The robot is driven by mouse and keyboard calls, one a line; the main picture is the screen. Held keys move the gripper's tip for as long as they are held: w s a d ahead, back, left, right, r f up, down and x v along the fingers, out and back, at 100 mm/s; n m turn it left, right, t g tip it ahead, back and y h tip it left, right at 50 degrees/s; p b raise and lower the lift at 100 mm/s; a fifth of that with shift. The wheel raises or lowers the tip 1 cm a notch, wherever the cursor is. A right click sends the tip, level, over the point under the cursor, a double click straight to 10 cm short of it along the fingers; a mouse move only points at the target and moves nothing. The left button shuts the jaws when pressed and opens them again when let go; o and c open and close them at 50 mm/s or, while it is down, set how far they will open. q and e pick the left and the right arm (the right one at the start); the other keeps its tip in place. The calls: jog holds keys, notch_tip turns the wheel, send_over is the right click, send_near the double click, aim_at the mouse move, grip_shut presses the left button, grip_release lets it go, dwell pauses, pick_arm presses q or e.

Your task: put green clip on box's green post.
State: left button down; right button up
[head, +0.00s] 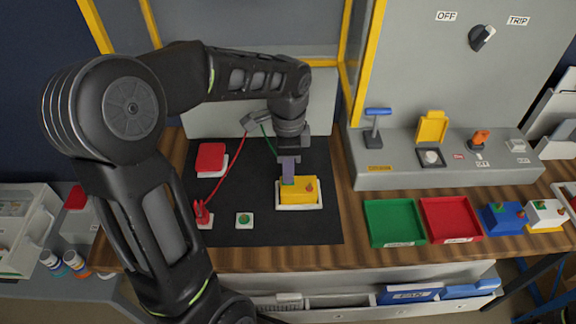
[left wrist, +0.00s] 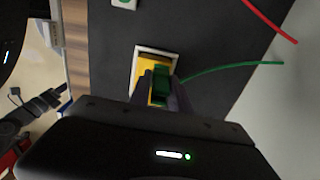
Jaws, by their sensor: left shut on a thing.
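The yellow box (head: 300,191) sits in a white-rimmed holder on the black mat. A red post (head: 309,185) stands at its right end. My left gripper (head: 289,180) points down over the box's left part. In the left wrist view the gripper (left wrist: 162,88) is shut on the green clip (left wrist: 161,82), which is over the yellow box (left wrist: 140,72). A green wire (left wrist: 225,66) runs from the clip. The box's green post is hidden by the clip and fingers, so I cannot tell whether they touch. My right gripper is not in view.
A red clip (head: 202,212) on a red wire stands at the mat's left front. A red block (head: 210,158) and a green button (head: 244,219) are also on the mat. A green tray (head: 394,221) and a red tray (head: 450,218) lie to the right.

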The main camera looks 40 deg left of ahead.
pick_arm(q)
jog(key=shift+f, duration=0.1)
jog(key=shift+f, duration=0.2)
jog(key=c, duration=1.1)
grip_release()
